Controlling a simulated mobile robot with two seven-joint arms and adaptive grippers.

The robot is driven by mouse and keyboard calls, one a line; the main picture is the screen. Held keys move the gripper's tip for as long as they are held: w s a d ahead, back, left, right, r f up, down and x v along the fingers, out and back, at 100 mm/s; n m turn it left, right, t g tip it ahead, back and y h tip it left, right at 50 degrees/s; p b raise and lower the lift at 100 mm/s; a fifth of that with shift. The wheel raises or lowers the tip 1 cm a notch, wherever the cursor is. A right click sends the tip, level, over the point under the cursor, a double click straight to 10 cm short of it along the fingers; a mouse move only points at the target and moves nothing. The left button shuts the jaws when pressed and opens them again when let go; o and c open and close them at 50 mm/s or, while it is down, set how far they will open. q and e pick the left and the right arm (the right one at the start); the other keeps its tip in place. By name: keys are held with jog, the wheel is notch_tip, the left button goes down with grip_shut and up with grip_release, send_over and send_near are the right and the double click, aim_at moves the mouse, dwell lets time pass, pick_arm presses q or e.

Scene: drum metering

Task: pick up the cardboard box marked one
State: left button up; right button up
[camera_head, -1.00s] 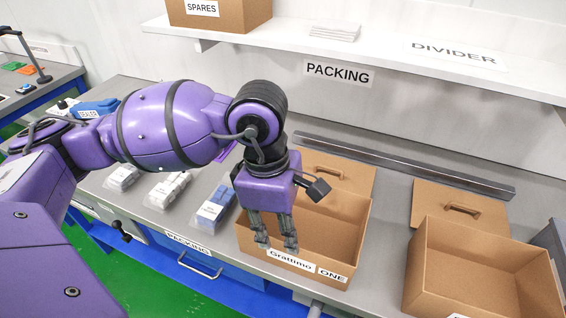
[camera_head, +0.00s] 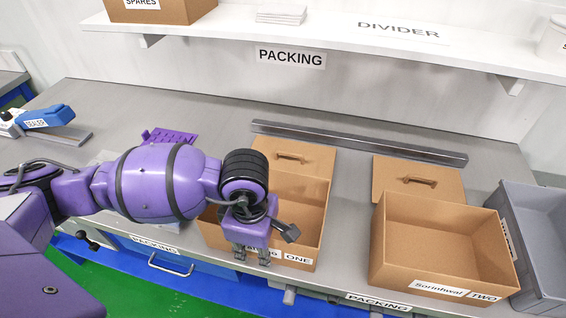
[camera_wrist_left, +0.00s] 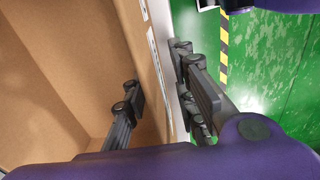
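The open cardboard box marked ONE (camera_head: 308,212) stands on the grey bench at the middle of the head view. Its front wall carries a label, partly hidden by my gripper. My left gripper (camera_head: 251,254) is at this front wall, pointing down. In the left wrist view, my left gripper (camera_wrist_left: 160,88) straddles the box wall, one finger inside the box (camera_wrist_left: 55,80) and the other outside. The fingers are apart; whether either touches the wall is unclear. My right gripper is not in view.
A second open box marked TWO (camera_head: 440,245) stands to the right, with a grey bin (camera_head: 535,240) beyond it. A brown panel with a handle (camera_head: 300,158) is behind box ONE. A metal bar (camera_head: 360,142) lies further back. A blue sealer (camera_head: 48,117) is at left.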

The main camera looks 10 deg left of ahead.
pick_arm(q)
jog(key=shift+f, duration=0.15)
grip_shut()
